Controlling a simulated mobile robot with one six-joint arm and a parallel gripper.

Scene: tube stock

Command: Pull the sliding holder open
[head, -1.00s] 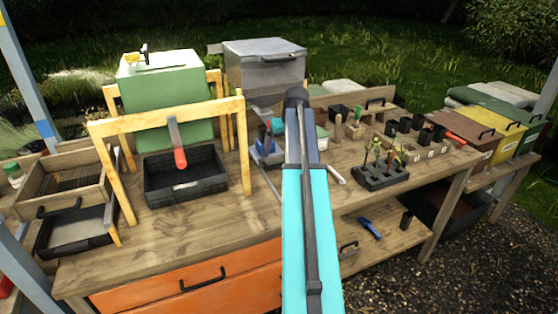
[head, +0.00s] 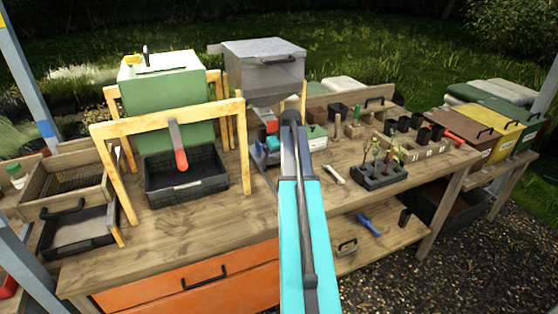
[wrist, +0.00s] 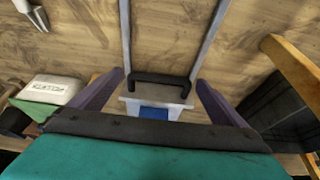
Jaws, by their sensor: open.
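The sliding holder (wrist: 130,107) shows in the wrist view as a pale box with a blue part at its middle. Its dark bar handle (wrist: 160,78) stands in front of it, between two grey rails that run along the wooden bench top. My gripper (wrist: 159,83) is open, with one purple finger on each side of the handle and holder. No contact with the handle is visible. In the head view my arm hides most of the holder.
A black crate (head: 186,188) stands under a wooden frame (head: 170,117) left of my arm; its dark side also shows at right in the wrist view. A potted-plant tray (head: 378,178) stands to the right. The front bench top is largely clear.

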